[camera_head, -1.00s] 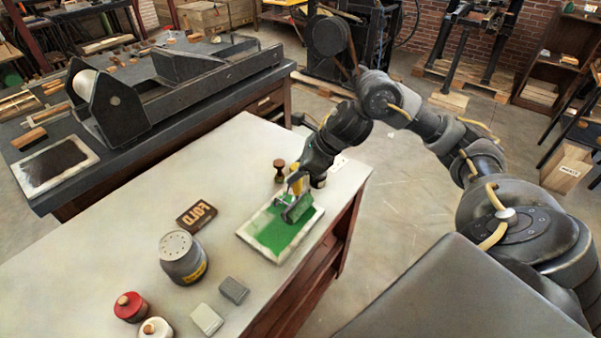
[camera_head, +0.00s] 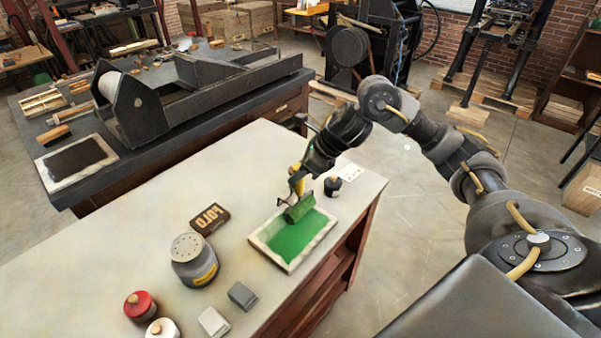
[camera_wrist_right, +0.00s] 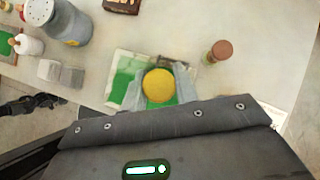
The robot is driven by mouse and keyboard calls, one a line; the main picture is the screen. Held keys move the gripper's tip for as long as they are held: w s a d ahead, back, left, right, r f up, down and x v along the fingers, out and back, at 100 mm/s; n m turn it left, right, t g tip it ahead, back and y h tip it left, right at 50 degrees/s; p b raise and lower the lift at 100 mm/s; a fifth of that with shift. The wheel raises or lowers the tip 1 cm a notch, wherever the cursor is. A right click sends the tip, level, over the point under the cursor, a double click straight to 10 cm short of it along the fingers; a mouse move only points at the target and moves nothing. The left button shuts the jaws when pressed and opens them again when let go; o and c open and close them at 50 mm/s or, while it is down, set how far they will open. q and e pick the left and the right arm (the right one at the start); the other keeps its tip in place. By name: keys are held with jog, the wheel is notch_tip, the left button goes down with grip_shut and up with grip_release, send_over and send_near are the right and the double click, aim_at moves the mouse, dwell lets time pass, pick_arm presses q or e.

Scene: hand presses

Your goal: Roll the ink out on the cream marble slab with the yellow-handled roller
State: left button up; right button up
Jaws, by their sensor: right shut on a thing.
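The cream marble slab (camera_head: 268,254) lies near the right edge of the pale table, with green ink over most of its face and a pale rim showing. The roller (camera_head: 299,209) has a green-coated drum and sits at the slab's far end; whether it touches the slab I cannot tell. My right gripper (camera_head: 297,178) is shut on its yellow handle, which stands roughly upright. In the right wrist view the round yellow handle end (camera_wrist_right: 158,85) shows between the fingers, with the slab (camera_wrist_right: 118,64) behind; the drum is hidden there.
Left of the slab are a dark box (camera_head: 210,219), a grey shaker can (camera_head: 194,262), two small grey blocks (camera_head: 242,295) and a red-lidded jar (camera_head: 139,306). The wrist view shows a brown-knobbed tool (camera_wrist_right: 218,50) close to the slab. A black press bench (camera_head: 170,100) stands behind.

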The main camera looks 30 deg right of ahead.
jog(key=shift+w+a+r+b, duration=0.15)
jog(key=shift+w+a, duration=0.15)
jog(key=shift+w, duration=0.55)
jog(key=shift+w+a+f+b, duration=0.15)
jog(key=shift+w+a, duration=0.1)
jog(key=shift+w, duration=0.6)
jog(key=shift+r, duration=0.1)
